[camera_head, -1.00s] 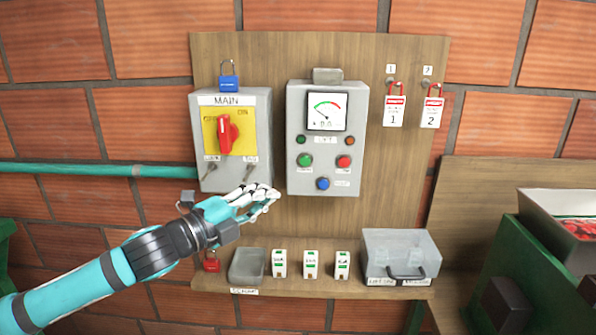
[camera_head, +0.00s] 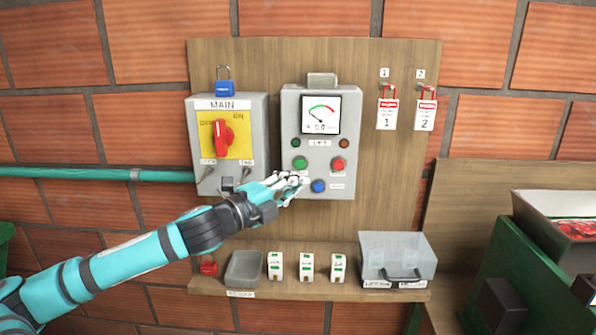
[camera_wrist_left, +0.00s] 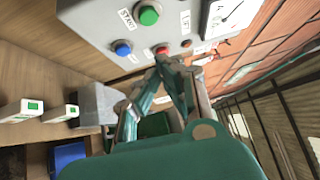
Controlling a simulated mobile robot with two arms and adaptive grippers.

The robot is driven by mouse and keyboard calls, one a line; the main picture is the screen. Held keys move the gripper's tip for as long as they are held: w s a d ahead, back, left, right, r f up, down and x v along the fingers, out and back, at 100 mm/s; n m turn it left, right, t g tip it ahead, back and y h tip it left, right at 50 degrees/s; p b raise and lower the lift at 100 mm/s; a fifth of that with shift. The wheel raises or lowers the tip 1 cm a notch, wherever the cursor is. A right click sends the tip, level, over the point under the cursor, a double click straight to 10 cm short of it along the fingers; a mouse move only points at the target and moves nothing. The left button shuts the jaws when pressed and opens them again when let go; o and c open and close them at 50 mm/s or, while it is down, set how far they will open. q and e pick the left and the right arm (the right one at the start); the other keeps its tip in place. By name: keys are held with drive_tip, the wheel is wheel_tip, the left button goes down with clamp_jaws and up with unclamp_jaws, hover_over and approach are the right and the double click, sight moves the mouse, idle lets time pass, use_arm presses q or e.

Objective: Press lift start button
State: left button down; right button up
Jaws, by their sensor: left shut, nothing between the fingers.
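The grey lift control box (camera_head: 318,103) hangs on the wooden board with a dial at its top. Its green button (camera_head: 300,163) is at left, a red button (camera_head: 338,164) at right and a blue button (camera_head: 318,186) lower down. My left gripper (camera_head: 302,180) is shut and empty, its fingertips just below the green button in the head view. In the left wrist view the green button (camera_wrist_left: 149,15) has a START label (camera_wrist_left: 127,18) beside it. There the fingertips (camera_wrist_left: 163,64) overlap the lower edge of the red button (camera_wrist_left: 162,50); contact cannot be told.
The MAIN switch box (camera_head: 228,140) with a red rotary handle is left of the control box. Two red padlocks with tags (camera_head: 387,113) hang at right.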

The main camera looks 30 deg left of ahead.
sight(300, 164)
use_arm(q)
drive_tip(key=shift+w+a+p, duration=0.45)
drive_tip(key=shift+w+p, duration=0.05)
drive_tip(key=shift+w, duration=0.25)
drive_tip(key=shift+w+a+p, duration=0.45)
drive_tip(key=shift+w, duration=0.35)
drive_tip(key=shift+w+a+p, duration=0.45)
drive_tip(key=shift+w+p, duration=0.05)
drive_tip(key=shift+w, duration=0.25)
use_arm(e)
drive_tip(key=shift+s+a+r, duration=0.1)
drive_tip(key=shift+a+r, duration=0.35)
drive_tip(key=shift+r, duration=0.4)
drive_tip(key=shift+a+r, duration=0.45)
drive_tip(key=shift+r, duration=0.4)
drive_tip(key=shift+r, duration=0.1)
